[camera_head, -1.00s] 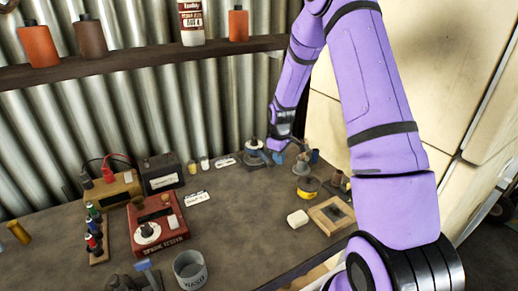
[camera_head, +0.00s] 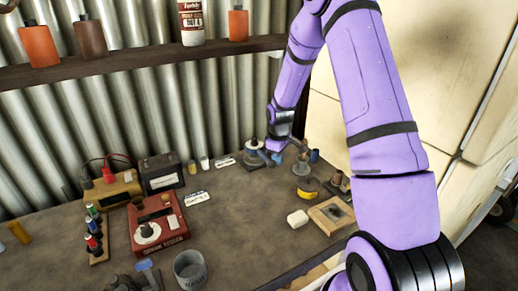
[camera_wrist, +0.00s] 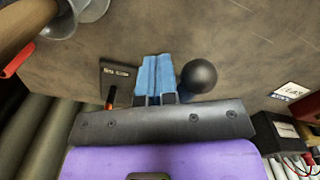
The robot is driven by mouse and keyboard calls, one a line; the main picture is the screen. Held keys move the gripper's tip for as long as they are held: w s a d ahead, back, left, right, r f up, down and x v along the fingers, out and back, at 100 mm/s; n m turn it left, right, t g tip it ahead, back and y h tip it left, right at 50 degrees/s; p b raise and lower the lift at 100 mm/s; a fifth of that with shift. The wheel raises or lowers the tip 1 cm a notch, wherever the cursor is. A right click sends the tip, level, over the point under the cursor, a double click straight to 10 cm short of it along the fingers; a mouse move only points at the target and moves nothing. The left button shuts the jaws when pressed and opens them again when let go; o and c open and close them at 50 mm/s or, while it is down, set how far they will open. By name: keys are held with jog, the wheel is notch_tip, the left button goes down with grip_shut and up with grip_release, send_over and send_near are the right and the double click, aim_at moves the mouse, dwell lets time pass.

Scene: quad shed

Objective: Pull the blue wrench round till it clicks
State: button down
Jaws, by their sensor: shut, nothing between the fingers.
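My gripper (camera_wrist: 155,80) is shut low over the bench, its two blue fingers side by side with nothing between them. In the head view its tip (camera_head: 273,157) is at the far part of the bench, just right of a dark, round-topped fitting (camera_head: 251,147). A black ball (camera_wrist: 198,76) is close beside the fingers in the wrist view; I cannot tell whether it touches them. A blue T-shaped tool (camera_head: 147,270) is at the front edge of the bench, far from my gripper. I cannot tell whether it is the wrench, or whether a blue wrench is hidden by the fingers.
A red tester box (camera_head: 157,226), a grey cup (camera_head: 190,270) and a yellow tin (camera_head: 307,188) stand on the bench. A wooden frame (camera_head: 331,213) is at the right. The bench middle is mostly clear. Corrugated wall and a shelf (camera_head: 140,58) bound the back.

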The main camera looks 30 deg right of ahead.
aim_at(269, 161)
jog(key=shift+s+a, duration=0.2)
jog(key=shift+a, duration=1.1)
dwell(0.6)
jog(key=shift+w+a, duration=0.15)
jog(key=shift+a, duration=0.7)
jog(key=shift+w+a, duration=0.1)
jog(key=shift+a, duration=0.75)
dwell(1.5)
jog(key=shift+d, duration=0.1)
jog(key=shift+s+d, duration=0.5)
jog(key=shift+d, duration=0.3)
jog(key=shift+r, duration=4.5)
